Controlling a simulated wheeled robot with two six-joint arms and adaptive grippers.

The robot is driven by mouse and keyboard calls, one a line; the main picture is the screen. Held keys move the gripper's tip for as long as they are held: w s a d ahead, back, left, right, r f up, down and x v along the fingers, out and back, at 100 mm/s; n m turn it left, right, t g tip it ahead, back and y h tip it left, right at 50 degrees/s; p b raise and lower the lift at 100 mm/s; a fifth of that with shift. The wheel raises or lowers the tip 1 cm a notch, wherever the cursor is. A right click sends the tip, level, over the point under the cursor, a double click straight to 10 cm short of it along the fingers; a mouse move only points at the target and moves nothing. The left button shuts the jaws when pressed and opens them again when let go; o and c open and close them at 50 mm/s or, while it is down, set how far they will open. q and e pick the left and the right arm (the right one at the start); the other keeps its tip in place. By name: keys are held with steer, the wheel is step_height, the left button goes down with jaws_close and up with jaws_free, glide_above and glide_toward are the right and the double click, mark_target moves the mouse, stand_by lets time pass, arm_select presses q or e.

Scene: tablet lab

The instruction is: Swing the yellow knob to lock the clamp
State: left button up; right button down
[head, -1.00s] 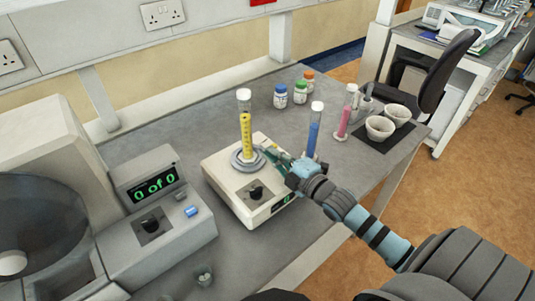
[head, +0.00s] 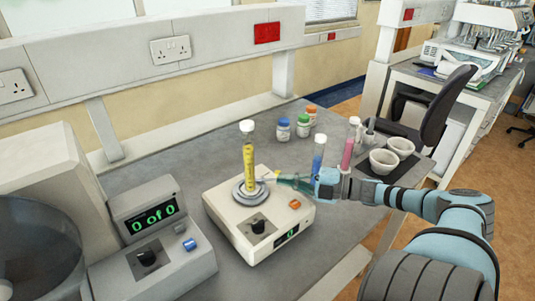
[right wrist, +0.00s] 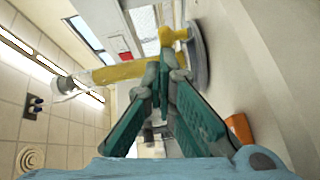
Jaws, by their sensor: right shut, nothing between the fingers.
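The yellow-filled tube (head: 249,162) stands upright in a round grey clamp base (head: 240,198) on a cream machine (head: 226,212). In the right wrist view, a yellow part that looks like the knob (right wrist: 168,38) sits beside the grey disc (right wrist: 199,55), just beyond my fingertips. I cannot tell whether they touch it. In the head view the knob is too small to make out clearly. My right gripper (head: 272,179) reaches in from the right, its tips close to the clamp, shut and empty. It also shows in the right wrist view (right wrist: 164,76). My left gripper is out of view.
A blue tube (head: 318,150) and a pink tube (head: 347,154) stand right behind my right gripper. White bowls (head: 383,162) and capped bottles (head: 283,131) are farther back. A counting device (head: 150,235) stands on the left. The machine has an orange button (head: 295,204).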

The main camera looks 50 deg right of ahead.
steer(key=shift+w+d+r, duration=0.1)
steer(key=shift+w+d, duration=0.25)
steer(key=shift+d, duration=0.2)
steer(key=shift+w+d+b, duration=0.55)
steer(key=shift+d+b, duration=0.2)
stand_by(0.6)
steer(key=s+a+r+p, duration=0.1)
steer(key=p, duration=0.1)
steer(key=s+a+p, duration=0.1)
steer(key=p, duration=0.2)
steer(key=shift+s+r, duration=0.2)
steer(key=shift+r, duration=0.15)
steer(key=d+v, duration=0.1)
steer(key=v, duration=0.9)
steer(key=shift+w+d+f, duration=0.2)
steer(key=shift+d+f, duration=0.15)
steer(key=shift+f, duration=0.05)
